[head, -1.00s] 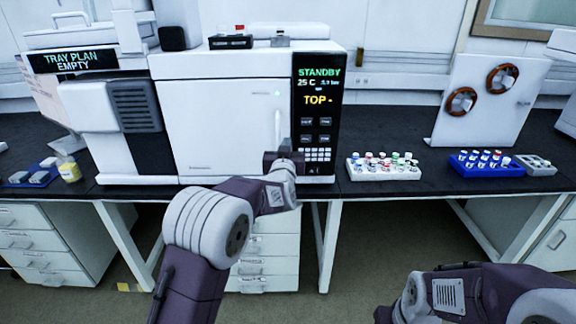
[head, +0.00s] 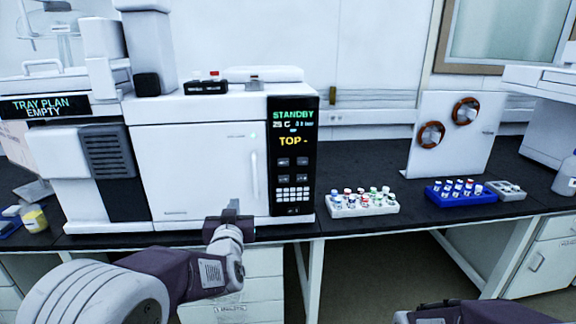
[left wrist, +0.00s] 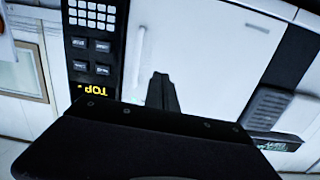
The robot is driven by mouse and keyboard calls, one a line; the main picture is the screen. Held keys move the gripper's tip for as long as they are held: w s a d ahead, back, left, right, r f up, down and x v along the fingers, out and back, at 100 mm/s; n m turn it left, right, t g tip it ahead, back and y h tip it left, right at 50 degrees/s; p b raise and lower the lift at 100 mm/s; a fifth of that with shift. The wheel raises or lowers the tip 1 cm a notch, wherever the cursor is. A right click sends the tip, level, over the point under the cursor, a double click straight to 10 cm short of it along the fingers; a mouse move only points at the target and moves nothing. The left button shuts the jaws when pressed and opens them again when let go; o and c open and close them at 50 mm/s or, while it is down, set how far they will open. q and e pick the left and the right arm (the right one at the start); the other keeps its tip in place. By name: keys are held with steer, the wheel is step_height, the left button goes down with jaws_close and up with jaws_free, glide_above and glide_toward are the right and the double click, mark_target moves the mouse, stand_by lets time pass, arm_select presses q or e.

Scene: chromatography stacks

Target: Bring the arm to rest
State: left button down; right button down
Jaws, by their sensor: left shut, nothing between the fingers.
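My left arm reaches in from the bottom left of the head view. Its gripper (head: 233,212) is shut and empty, in front of the lower part of the white chromatograph's closed door (head: 190,170). In the left wrist view the shut dark fingers (left wrist: 161,92) stand against the white door, with the control panel (left wrist: 92,45) upside down to their left. I cannot tell how wide the gap to the door is. Part of my right arm (head: 475,312) shows at the bottom right of the head view; its gripper is out of frame.
The chromatograph's panel (head: 292,155) reads STANDBY and TOP. A white vial rack (head: 345,211), a blue vial rack (head: 470,200) and a small grey rack (head: 510,192) stand on the black bench (head: 350,160) to the right. A white board (head: 455,145) with two brown rings stands behind them.

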arm_select(q)
steer(key=s+f+m+g+h, duration=0.1)
steer(key=s+f+g+h, duration=0.1)
steer(key=s+f+g, duration=1.3)
steer(key=s+f, duration=1)
steer(key=s, duration=0.4)
step_height(320, 180, up, 20)
steer(key=p, duration=1.9)
steer(key=shift+s+f+g+h, duration=0.15)
steer(key=shift+s+g+h, duration=0.05)
steer(key=shift+g+h, duration=0.2)
steer(key=shift+a, duration=0.1)
